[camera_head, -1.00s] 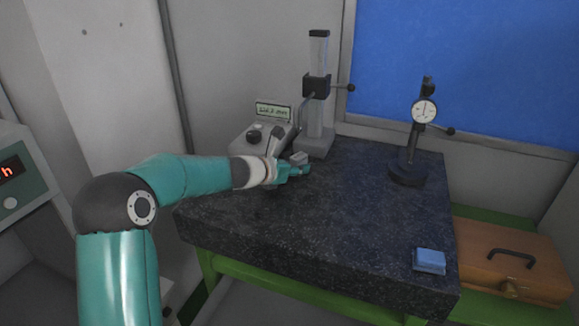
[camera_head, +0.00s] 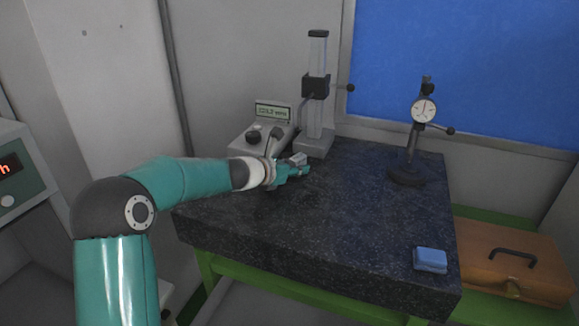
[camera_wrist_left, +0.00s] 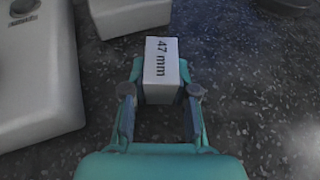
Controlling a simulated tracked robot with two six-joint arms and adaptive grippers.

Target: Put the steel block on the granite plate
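The steel block (camera_wrist_left: 161,68), a small pale grey block marked "47 mm", sits between the fingertips of my left gripper (camera_wrist_left: 160,92) in the left wrist view. The fingertips lie along both its sides and appear to touch it. In the head view the block (camera_head: 299,158) shows at the end of my left gripper (camera_head: 288,171), low over the back left of the dark speckled granite plate (camera_head: 330,225). I cannot tell whether the block's underside touches the plate. My right gripper is out of view.
A height gauge with a display (camera_head: 272,112) and column (camera_head: 317,90) stands close behind the block. A dial indicator stand (camera_head: 407,172) is at back right. A blue block (camera_head: 430,260) lies at front right. An orange case (camera_head: 510,262) is beside the plate. The plate's middle is clear.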

